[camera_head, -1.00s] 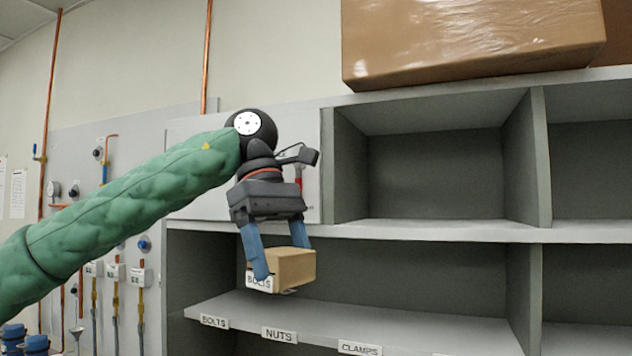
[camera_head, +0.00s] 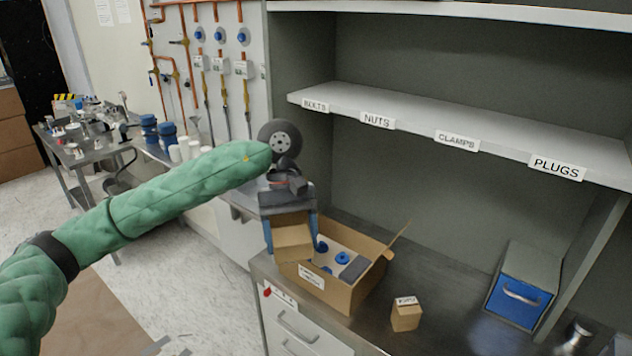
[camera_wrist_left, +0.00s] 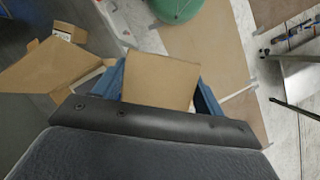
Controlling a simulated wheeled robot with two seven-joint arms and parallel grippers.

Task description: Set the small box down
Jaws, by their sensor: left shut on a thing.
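The small box (camera_head: 293,243) is plain brown cardboard. My left gripper (camera_head: 291,238) is shut on it, with a blue finger on each side, and holds it in the air by the near left side of a larger open carton. In the left wrist view the small box (camera_wrist_left: 160,80) fills the space between the blue fingers. The small box hides part of the carton in the head view. I cannot tell whether the two touch. My right gripper does not show.
The open carton (camera_head: 337,293) with blue-capped things stands on the metal counter (camera_head: 445,318). Another small labelled box (camera_head: 406,314) and a blue-fronted bin (camera_head: 522,285) stand to its right. The shelf (camera_head: 470,118) labelled bolts, nuts, clamps and plugs is bare above.

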